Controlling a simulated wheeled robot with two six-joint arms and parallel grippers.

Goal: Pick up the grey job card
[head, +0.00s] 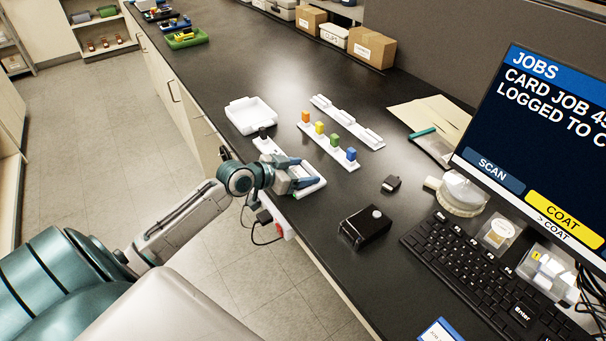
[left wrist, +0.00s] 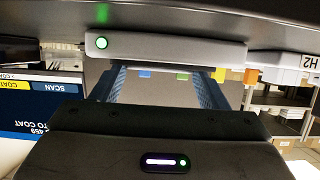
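My left gripper (head: 308,181) is low over a white device (head: 314,187) near the bench's front edge and hides part of it. In the left wrist view, its two blue fingers (left wrist: 164,92) stand apart with a clear gap, so it is open and empty. A grey bar-shaped body (left wrist: 170,50) with a lit green round light lies across the view just beyond the fingertips. I cannot tell whether the grey job card is part of what shows there; no separate grey card is clear. My right gripper is not in view.
A white rack (head: 328,147) holds orange, yellow, green and blue blocks beyond the gripper. A white tray (head: 252,115) stands left of it. A black box (head: 364,228), keyboard (head: 480,268) and monitor (head: 550,130) are to the right.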

